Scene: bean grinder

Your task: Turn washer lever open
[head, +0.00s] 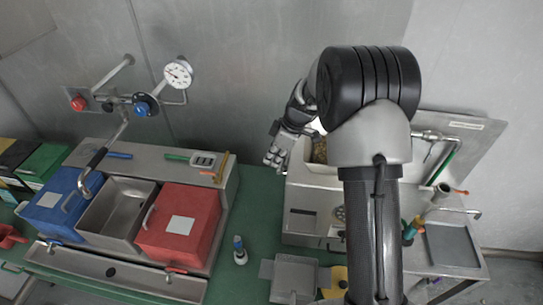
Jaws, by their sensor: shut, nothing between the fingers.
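My gripper (275,158) hangs at the left end of my arm, in front of the grey wall and beside the left edge of a white machine (299,170). Its fingers are close together with nothing seen between them. I cannot tell for sure which handle is the washer lever. A long green-handled lever (443,164) stands slanted at the machine's right side, and a short orange handle (460,192) is below it. My arm hides much of the machine's middle. My gripper is apart from these handles.
At left, a steel sink (118,212) sits between a blue box (62,203) and a red box (181,222), under a tap and a gauge (178,74). A small bottle (239,250) stands on the green table (258,205). Green table between the stations is mostly clear.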

